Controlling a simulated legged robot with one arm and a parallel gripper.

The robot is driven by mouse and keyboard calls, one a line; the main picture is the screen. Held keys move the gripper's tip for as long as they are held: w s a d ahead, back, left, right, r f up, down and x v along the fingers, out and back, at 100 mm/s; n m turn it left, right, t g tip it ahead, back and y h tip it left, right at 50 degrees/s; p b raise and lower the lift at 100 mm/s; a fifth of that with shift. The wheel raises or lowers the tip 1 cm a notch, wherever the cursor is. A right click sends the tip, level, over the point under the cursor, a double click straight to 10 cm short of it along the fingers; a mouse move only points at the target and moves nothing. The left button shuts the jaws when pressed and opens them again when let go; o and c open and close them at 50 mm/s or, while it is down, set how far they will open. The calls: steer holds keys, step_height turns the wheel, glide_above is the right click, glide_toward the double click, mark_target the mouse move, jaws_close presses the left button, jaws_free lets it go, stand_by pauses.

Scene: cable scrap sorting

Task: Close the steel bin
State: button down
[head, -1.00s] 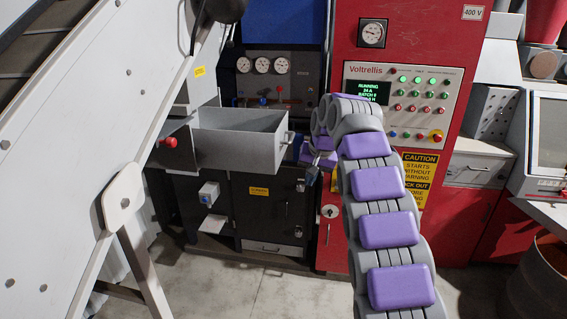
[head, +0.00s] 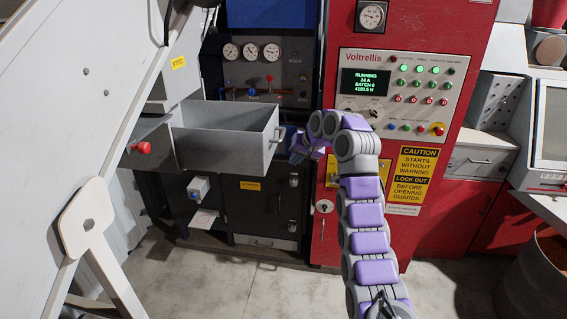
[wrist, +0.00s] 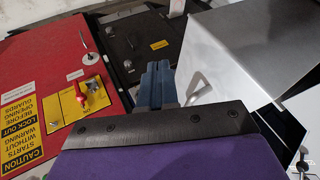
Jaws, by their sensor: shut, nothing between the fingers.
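The steel bin (head: 222,146) is a grey open-topped drawer, pulled out from the machine at the left of the head view. A bar handle (head: 280,127) is on its right end face. The bin also shows at the upper right of the wrist view (wrist: 240,45), with its handle (wrist: 198,88) beside my fingers. My gripper (head: 297,146) is just right of the bin's handle end, at about handle height. In the wrist view its blue fingers (wrist: 157,88) are together with nothing between them. I cannot tell whether they touch the bin.
A red control cabinet (head: 405,140) with lit buttons stands right of the bin. A black cabinet (head: 262,205) is below the bin. A white sloping conveyor side (head: 80,110) fills the left, with a red knob (head: 143,147) near the bin. The floor (head: 215,280) in front is clear.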

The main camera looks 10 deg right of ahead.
steer(key=w+a+f+p, duration=0.1)
steer(key=w+a+f, duration=0.5)
steer(key=f, duration=0.1)
steer(key=shift+a+f+p, duration=0.25)
steer(key=shift+a+p, duration=0.05)
steer(key=shift+a, duration=0.05)
stand_by(0.4)
